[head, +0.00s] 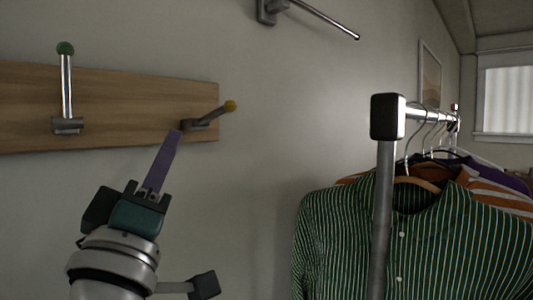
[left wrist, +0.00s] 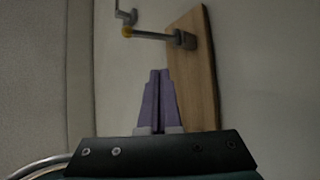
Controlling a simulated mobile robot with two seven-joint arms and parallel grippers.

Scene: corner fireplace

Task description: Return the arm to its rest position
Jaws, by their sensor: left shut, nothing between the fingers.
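My left gripper (head: 177,134) comes up from the bottom left in the head view, with its purple fingers pressed together and nothing between them. Its fingertips are just below and left of a metal hook with a yellow ball tip (head: 230,106), at the right end of a wooden wall board (head: 150,90). I cannot tell whether they touch. In the left wrist view the shut fingers (left wrist: 158,72) point toward the same hook, which shows above them with its yellow tip (left wrist: 127,31). My right gripper is not in view.
A hook with a green ball tip (head: 65,48) is on the board's left. A metal wall rod (head: 325,20) sticks out above. At the right stands a clothes rack post (head: 383,200) with a green striped shirt (head: 430,240) and other garments. The wall between board and rack is bare.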

